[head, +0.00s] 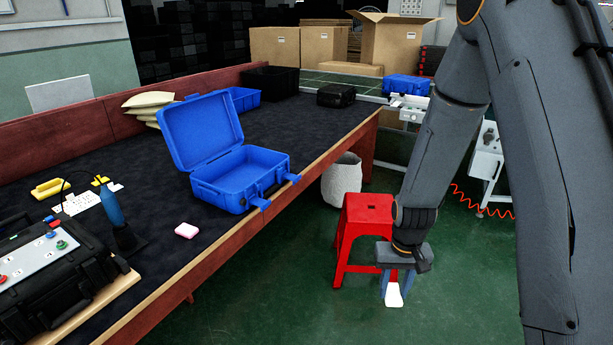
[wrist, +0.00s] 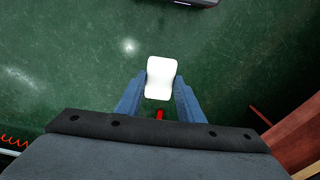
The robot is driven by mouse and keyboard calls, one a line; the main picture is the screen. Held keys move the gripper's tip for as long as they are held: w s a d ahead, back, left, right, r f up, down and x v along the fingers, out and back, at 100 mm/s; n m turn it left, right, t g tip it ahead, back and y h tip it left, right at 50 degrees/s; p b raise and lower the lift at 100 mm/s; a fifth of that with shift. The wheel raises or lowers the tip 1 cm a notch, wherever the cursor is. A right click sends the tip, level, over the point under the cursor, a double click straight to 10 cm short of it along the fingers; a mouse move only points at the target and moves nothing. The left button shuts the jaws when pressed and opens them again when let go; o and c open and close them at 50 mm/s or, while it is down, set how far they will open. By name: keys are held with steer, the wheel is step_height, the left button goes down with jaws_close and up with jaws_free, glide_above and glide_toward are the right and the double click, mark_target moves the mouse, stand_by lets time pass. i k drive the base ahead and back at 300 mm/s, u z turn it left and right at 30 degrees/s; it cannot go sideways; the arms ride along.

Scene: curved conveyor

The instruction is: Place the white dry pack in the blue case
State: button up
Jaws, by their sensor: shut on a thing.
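My gripper (head: 394,283) points down over the green floor, in front of the red stool and to the right of the table. It is shut on the white dry pack (head: 394,296), which hangs between the fingertips. In the wrist view the dry pack (wrist: 161,76) shows as a white rounded block between the two blue-grey fingers of my gripper (wrist: 160,88). The blue case (head: 240,180) stands open on the dark table top, lid raised toward the back left, and its visible inside looks empty. The gripper is well to the right of the case and lower in the picture.
A black control box (head: 60,265) and blue bottle (head: 111,208) stand at the left. The red stool (head: 366,225) and a grey bin (head: 342,180) stand beside the table's wooden edge.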

mark_target(244, 184)
steer(key=z, duration=0.7)
steer(key=i, duration=1.2)
steer(key=u, duration=1.3)
